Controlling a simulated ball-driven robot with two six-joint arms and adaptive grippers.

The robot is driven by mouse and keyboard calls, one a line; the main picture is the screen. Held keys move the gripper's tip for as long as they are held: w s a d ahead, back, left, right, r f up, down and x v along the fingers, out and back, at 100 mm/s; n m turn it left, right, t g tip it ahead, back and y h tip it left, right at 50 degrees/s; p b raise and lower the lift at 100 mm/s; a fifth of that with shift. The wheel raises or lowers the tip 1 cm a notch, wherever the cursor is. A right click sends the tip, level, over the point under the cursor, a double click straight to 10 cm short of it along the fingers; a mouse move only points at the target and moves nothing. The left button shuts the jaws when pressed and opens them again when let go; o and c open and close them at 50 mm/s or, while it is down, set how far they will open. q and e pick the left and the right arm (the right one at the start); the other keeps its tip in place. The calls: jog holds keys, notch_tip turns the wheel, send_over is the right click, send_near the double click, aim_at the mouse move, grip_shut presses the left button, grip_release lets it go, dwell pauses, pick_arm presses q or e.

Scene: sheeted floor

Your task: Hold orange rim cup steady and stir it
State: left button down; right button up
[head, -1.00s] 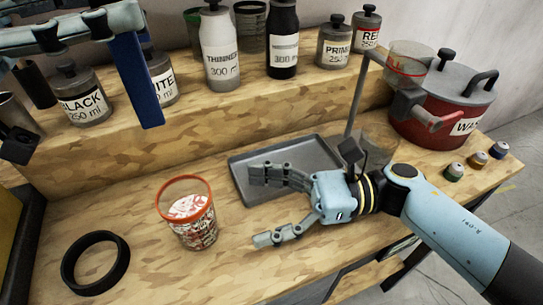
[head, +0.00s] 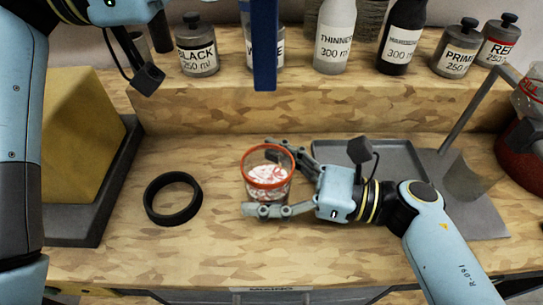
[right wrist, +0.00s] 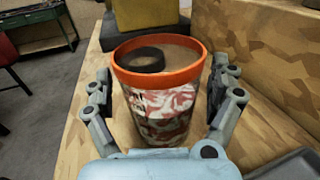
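The orange rim cup (head: 268,178), with a red-and-white patterned lower part, stands upright on the bench. It fills the middle of the right wrist view (right wrist: 160,105). My right gripper (head: 258,180) has one finger on each side of the cup. In the right wrist view small gaps show between fingers and cup, so it is open around it. A blue stirring stick (head: 264,45) hangs upright in the air, behind and above the cup. My left gripper's fingers are above the head view; the stick hangs from them, its upper end hidden.
A black ring (head: 172,198) lies left of the cup. A grey tray (head: 400,158) lies behind my right gripper, with a metal stand (head: 470,120) to its right. Labelled bottles, including the BLACK one (head: 197,50), line the raised shelf. A yellow block (head: 80,125) stands at left.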

jog(key=c, duration=1.4)
pick_arm(q)
jog(key=c, duration=1.9)
grip_release()
grip_shut()
jog(key=shift+o, duration=0.8)
grip_release()
grip_shut()
pick_arm(e)
jog(key=o, duration=1.5)
jog(key=v, duration=1.2)
